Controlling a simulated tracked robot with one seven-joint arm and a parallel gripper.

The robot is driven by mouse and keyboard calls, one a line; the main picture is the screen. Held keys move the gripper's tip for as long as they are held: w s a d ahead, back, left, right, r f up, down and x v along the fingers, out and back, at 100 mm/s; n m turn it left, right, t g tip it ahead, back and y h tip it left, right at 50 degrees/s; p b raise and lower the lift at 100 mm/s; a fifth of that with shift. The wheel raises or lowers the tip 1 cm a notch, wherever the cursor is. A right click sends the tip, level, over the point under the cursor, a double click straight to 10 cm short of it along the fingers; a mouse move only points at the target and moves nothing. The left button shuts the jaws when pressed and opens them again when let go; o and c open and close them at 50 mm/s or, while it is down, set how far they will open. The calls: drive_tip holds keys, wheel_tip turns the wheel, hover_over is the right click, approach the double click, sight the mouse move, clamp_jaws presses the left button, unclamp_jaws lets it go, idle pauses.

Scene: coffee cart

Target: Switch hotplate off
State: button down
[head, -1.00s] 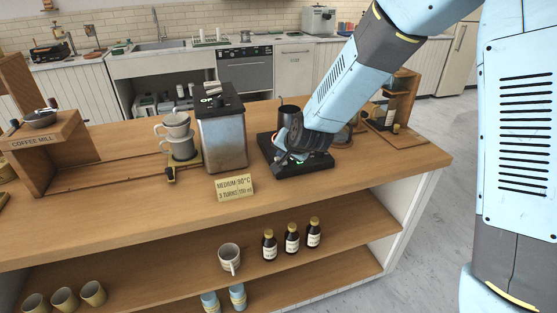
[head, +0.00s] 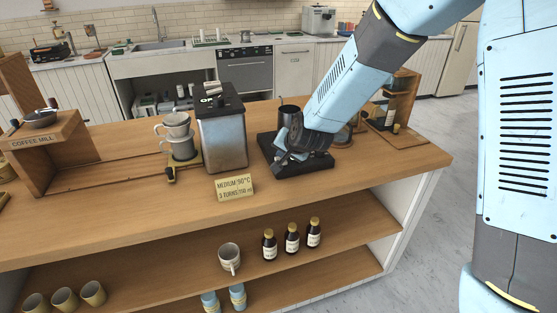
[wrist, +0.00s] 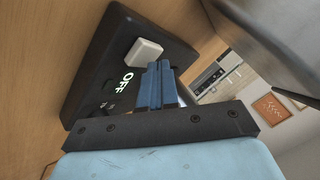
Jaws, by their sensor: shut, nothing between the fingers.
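The hotplate (head: 318,164) is a flat black unit on the wooden counter in the head view. Its dark panel (wrist: 90,75) also fills the left of the wrist view. A lit label there reads OFF, beside a pale block-like switch (wrist: 144,52). My gripper (wrist: 160,68) is shut and empty, its blue fingertips just beside the switch; I cannot tell whether they touch it. In the head view my gripper (head: 282,150) is low over the hotplate's front left and hides part of it. A dark metal vessel (head: 290,115) shows behind my gripper.
A steel box with an OFF label (head: 222,135) stands left of the hotplate. A sign card (head: 234,187) stands at the counter's front. A wooden rack (head: 395,105) is behind right. The counter's front right is clear.

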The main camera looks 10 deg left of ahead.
drive_tip(key=shift+r, duration=0.65)
drive_tip(key=shift+r, duration=3)
drive_tip(key=shift+d+r, duration=0.1)
